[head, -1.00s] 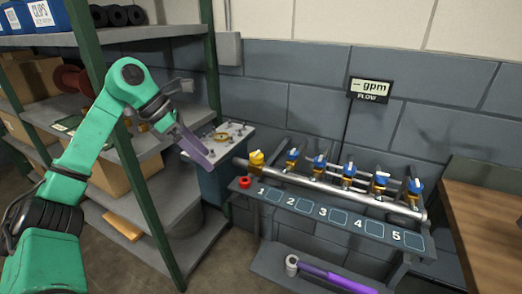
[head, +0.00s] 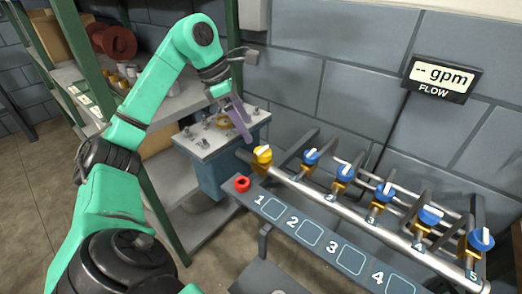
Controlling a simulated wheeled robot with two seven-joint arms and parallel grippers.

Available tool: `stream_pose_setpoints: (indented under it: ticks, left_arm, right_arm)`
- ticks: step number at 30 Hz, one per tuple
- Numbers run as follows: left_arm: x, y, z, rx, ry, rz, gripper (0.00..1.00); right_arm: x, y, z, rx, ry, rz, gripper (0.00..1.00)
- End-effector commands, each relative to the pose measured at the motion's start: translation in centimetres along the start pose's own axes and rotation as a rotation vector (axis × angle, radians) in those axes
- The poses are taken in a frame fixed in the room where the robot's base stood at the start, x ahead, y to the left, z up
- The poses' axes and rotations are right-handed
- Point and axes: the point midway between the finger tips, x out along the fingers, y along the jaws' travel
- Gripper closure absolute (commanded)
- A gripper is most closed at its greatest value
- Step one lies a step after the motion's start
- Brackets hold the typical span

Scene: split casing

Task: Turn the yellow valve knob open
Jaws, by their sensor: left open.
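The yellow valve knob (head: 262,154) sits at the left end of the silver pipe manifold (head: 350,213), with a pale mark on its top. My left gripper (head: 241,124), with purple fingers, is open and empty, above and slightly left of the yellow knob. It appears apart from the knob, over the edge of a small bench behind. One finger largely hides the other. My right gripper is not in view.
Several blue-topped valves (head: 343,172) line the manifold to the right. A red button (head: 241,184) is on the numbered panel (head: 310,234) in front. The bench (head: 203,149) holds small fittings. A green-posted shelf (head: 165,205) stands left. The flow display (head: 440,76) reads "-- gpm".

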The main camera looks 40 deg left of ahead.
Motion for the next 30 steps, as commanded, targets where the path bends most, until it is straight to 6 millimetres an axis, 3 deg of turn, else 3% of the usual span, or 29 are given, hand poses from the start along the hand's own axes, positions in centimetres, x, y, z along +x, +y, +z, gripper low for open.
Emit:
stream_pose_setpoints:
  ticks: [1, 3, 9, 13, 20, 27, 30]
  left_arm:
    - [1.8, -0.1, -0.1, 0.002, 0.002, -0.007, 0.09]
    - [3.7, -0.1, -0.1, 0.001, 0.001, -0.007, 0.09]
    - [7.7, -0.1, 0.0, 0.001, 0.000, -0.005, 0.09]
    - [8.8, -0.1, 0.0, 0.000, -0.001, -0.002, 0.09]
    - [8.9, 0.0, 0.0, 0.001, -0.001, -0.001, 0.09]
    - [8.9, 0.0, 0.0, 0.001, 0.000, -0.001, 0.95]
    - [8.9, 0.0, 0.0, 0.000, 0.000, 0.000, 0.95]
  right_arm:
    - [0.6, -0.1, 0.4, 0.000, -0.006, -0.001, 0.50]
    - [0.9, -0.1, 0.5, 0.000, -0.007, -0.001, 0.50]
    - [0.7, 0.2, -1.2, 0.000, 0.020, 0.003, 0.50]
    - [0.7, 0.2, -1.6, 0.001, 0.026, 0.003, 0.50]
    - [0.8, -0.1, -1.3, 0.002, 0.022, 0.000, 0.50]
    - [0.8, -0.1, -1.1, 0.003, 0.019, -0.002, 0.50]
    - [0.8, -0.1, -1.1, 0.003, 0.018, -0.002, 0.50]
